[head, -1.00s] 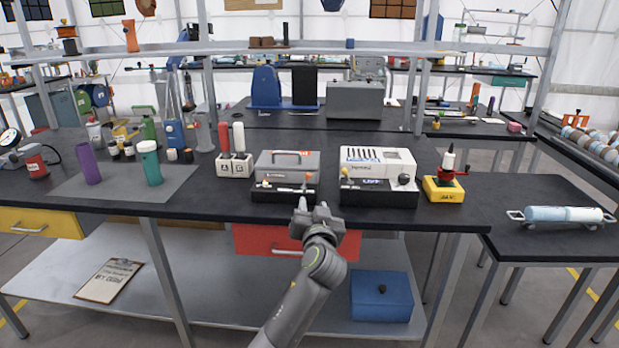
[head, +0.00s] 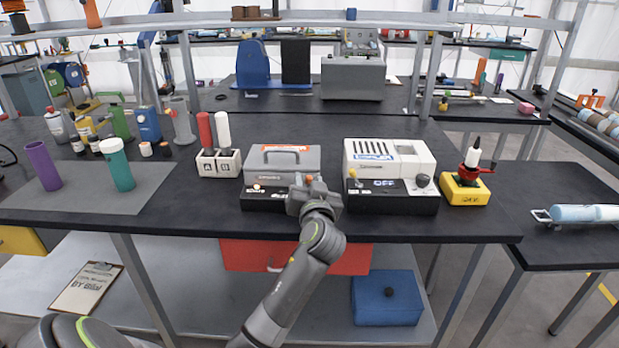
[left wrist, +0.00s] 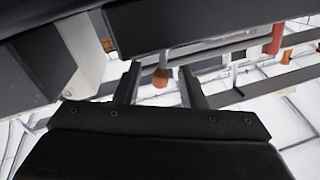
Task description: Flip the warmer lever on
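A grey box with a carry handle (head: 284,158) stands on a black base (head: 258,202) near the bench's front edge. A lever with an orange knob (head: 309,179) rises at the right of this base. My left gripper (head: 312,190) is at that lever and hides part of it. In the left wrist view, an orange knob (left wrist: 160,77) shows between the two open fingers (left wrist: 158,86), with gaps on both sides. A cream unit (head: 388,158) to the right has a yellow-knobbed lever (head: 352,172) and an "OFF" label. I cannot tell which unit is the warmer. My right gripper is out of view.
A yellow block with a red-handled device (head: 465,190) stands right of the cream unit. A white A/B holder (head: 219,163) with red and white cylinders stands left. A red drawer (head: 240,257) is below the bench top. Bare bench top lies behind the boxes.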

